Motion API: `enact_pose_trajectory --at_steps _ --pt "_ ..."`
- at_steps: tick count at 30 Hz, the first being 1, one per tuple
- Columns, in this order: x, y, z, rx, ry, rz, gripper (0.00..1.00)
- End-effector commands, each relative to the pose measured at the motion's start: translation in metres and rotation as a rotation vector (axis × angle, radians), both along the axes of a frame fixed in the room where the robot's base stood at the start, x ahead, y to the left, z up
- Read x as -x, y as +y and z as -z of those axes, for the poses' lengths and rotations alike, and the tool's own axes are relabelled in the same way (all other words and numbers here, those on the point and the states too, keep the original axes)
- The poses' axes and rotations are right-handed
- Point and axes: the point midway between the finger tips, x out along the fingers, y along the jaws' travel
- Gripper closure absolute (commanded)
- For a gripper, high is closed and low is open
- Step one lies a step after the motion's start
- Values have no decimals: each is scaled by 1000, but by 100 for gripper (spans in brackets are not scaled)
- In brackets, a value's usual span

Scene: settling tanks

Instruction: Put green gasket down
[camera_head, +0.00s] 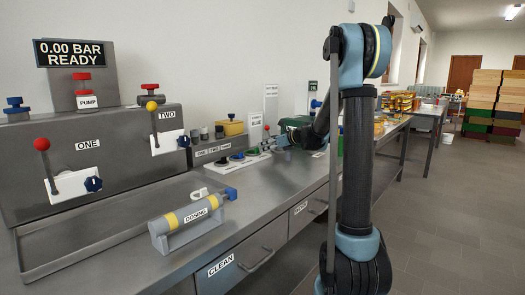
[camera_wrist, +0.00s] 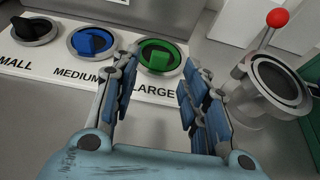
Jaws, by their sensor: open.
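The green gasket (camera_wrist: 159,54), a ring with a raised green grip across it, sits on the white strip (camera_wrist: 140,93) at the LARGE label in the wrist view. My gripper (camera_wrist: 160,70) is open, its two blue-padded fingers apart on either side of the gasket's near part, with nothing held between them. I cannot tell whether a fingertip touches it. In the head view my gripper (camera_head: 285,141) is small and far along the bench, by the right end of the strip, where the green gasket (camera_head: 252,151) shows small.
A blue gasket (camera_wrist: 92,41) sits at MEDIUM and a black one (camera_wrist: 34,29) at SMALL. A metal housing with a red-knobbed lever (camera_wrist: 268,88) stands close on the right.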

Motion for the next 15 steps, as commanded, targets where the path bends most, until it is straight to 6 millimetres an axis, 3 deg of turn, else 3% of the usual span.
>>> enact_pose_trajectory --at_steps 6,15 --pt "21 -29 -15 -1 0 4 59" --pt "35 -48 -25 0 -1 2 59"
